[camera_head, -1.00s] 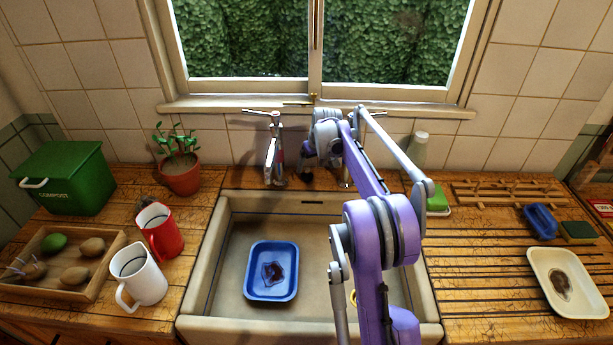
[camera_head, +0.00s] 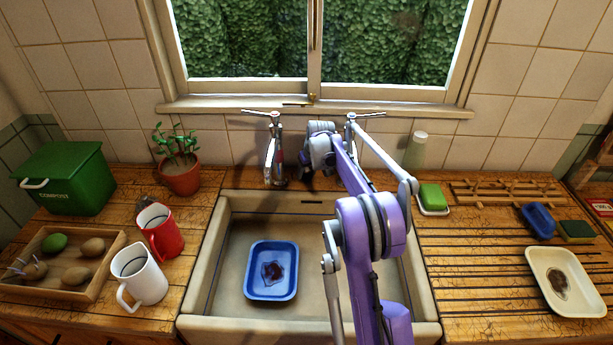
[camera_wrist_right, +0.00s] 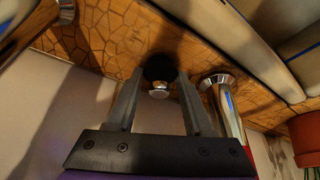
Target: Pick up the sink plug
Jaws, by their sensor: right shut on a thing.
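The sink plug, a black disc (camera_wrist_right: 159,67) with a metal knob, shows in the right wrist view between the fingertips of my right gripper (camera_wrist_right: 160,92). The fingers are shut on it. Whether the plug touches the wood behind it, I cannot tell. In the head view my right gripper (camera_head: 304,168) is behind the sink, between the two taps, small and dark; the plug cannot be made out there. The sink (camera_head: 232,270) is in front, partly covered by my purple right arm. My left gripper is not in view.
The left tap (camera_head: 274,150) stands close beside my right gripper; the right tap (camera_head: 350,128) is partly behind my arm. A blue tray (camera_head: 282,294) lies in the sink. A red mug (camera_head: 167,240), white jug (camera_head: 147,285) and potted plant (camera_head: 181,180) stand left.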

